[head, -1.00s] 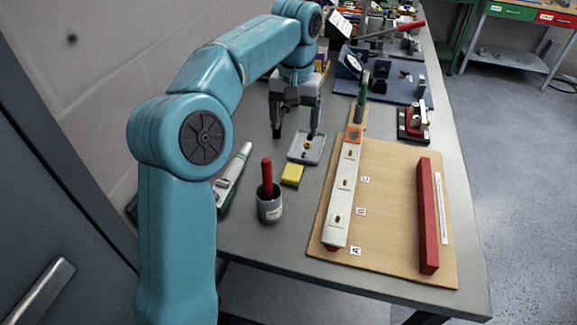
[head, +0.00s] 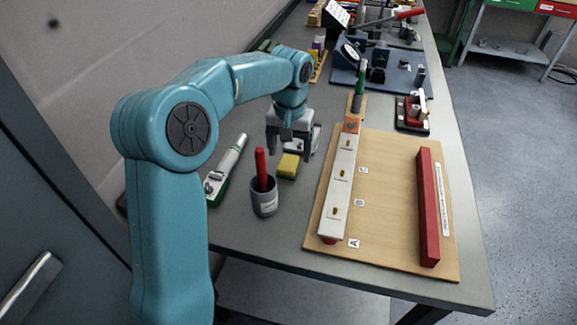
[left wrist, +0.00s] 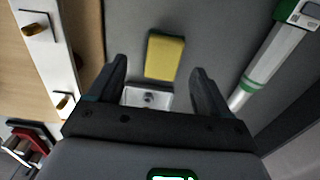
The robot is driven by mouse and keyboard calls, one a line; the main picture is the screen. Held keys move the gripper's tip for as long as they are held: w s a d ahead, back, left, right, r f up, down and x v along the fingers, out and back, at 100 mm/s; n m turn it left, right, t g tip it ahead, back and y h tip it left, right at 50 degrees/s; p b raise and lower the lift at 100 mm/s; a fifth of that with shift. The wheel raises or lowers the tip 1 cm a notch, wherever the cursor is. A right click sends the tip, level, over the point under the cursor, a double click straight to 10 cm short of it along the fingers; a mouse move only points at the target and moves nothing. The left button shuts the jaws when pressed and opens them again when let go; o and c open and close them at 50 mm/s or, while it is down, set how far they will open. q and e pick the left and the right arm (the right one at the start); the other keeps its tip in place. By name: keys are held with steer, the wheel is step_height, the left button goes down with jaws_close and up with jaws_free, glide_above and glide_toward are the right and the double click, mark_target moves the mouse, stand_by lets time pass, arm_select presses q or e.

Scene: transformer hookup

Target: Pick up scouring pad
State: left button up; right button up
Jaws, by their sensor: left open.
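The scouring pad (head: 288,166) is a small yellow block lying flat on the grey table, left of the wooden board. It also shows in the left wrist view (left wrist: 164,56), just beyond my fingertips and roughly between their lines. My left gripper (head: 288,153) points down above the table, close to the pad on its far side. In the left wrist view the gripper (left wrist: 157,78) has its two dark fingers spread wide with nothing held between them. My right gripper is in neither view.
A grey cup (head: 264,200) with a red handle stands just in front of the pad. A white and green tool (head: 228,165) lies to the left. The wooden board (head: 390,200) carries a white bar and a red bar. A small grey tray (left wrist: 146,98) lies behind the pad.

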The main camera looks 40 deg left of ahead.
mark_target(288, 162)
arm_select(q)
steer(key=f, duration=0.4)
steer(key=shift+a, duration=0.35)
steer(key=shift+f, duration=0.15)
steer(key=c, duration=1)
step_height(288, 162, up, 20)
steer(key=p, duration=0.3)
steer(key=shift+p, duration=0.3)
steer(key=o, duration=0.4)
steer(key=shift+c, duration=0.2)
steer(key=c, duration=0.3)
